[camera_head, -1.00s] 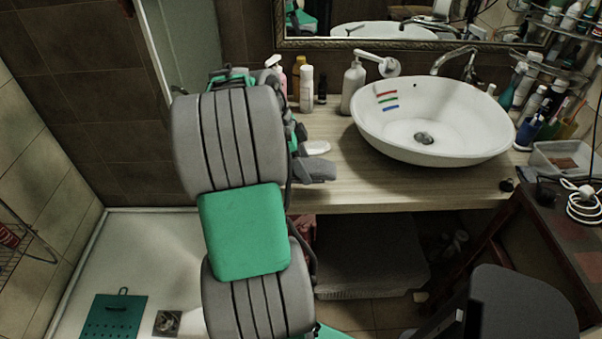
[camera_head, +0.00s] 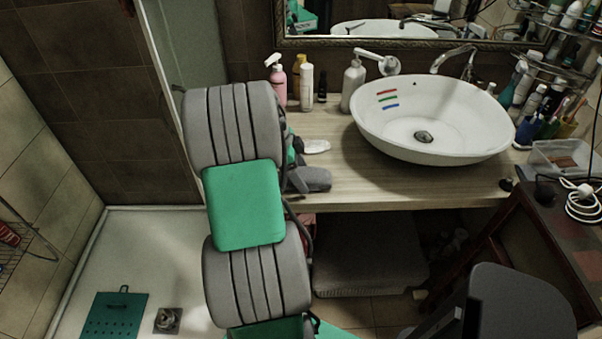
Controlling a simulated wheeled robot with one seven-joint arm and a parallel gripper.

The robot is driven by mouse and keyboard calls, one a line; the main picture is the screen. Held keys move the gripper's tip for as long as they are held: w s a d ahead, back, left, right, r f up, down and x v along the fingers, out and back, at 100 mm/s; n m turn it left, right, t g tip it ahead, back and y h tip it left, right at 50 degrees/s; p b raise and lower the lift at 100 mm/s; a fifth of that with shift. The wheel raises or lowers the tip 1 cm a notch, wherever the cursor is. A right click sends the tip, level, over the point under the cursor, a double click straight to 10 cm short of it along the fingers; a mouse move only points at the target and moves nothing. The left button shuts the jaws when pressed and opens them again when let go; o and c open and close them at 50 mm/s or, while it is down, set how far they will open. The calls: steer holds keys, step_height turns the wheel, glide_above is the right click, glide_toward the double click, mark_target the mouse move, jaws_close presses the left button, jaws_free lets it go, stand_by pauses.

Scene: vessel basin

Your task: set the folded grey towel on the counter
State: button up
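My arm, in grey and green segments, rises through the left-centre of the head view and covers the left end of the counter (camera_head: 400,185). A dark grey rounded piece (camera_head: 311,179) sticks out to the right of my arm, over the counter's front left part. I cannot tell whether it is the folded grey towel or part of my gripper. My gripper's fingertips are hidden behind the arm, so its opening does not show. I cannot make out a folded grey towel for certain anywhere else.
A white basin (camera_head: 432,120) fills the counter's right side. A pink spray bottle (camera_head: 277,82), a white bottle (camera_head: 307,88) and a soap dispenser (camera_head: 353,86) stand at the back. A small white item (camera_head: 316,146) lies near the arm. Bare counter shows left of the basin.

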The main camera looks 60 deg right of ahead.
steer(key=shift+o, duration=0.7)
steer(key=shift+r, duration=0.1)
steer(key=shift+r, duration=0.25)
steer(key=p+v, duration=0.1)
steer(key=v, duration=1.1)
steer(key=w+a+r+n+t+h, duration=0.1)
steer(key=w+a+r+n+t, duration=0.1)
steer(key=w+a+n, duration=0.55)
steer(key=a+f+n+t+y, duration=0.1)
steer(key=a+f+n+t, duration=0.1)
steer(key=a+n, duration=0.9)
steer(key=w+a+f+n+t+y, duration=0.1)
steer(key=a+n+t+y, duration=0.1)
steer(key=a+n, duration=1)
steer(key=a+t, duration=0.1)
steer(key=a, duration=1)
steer(key=shift+f, duration=0.4)
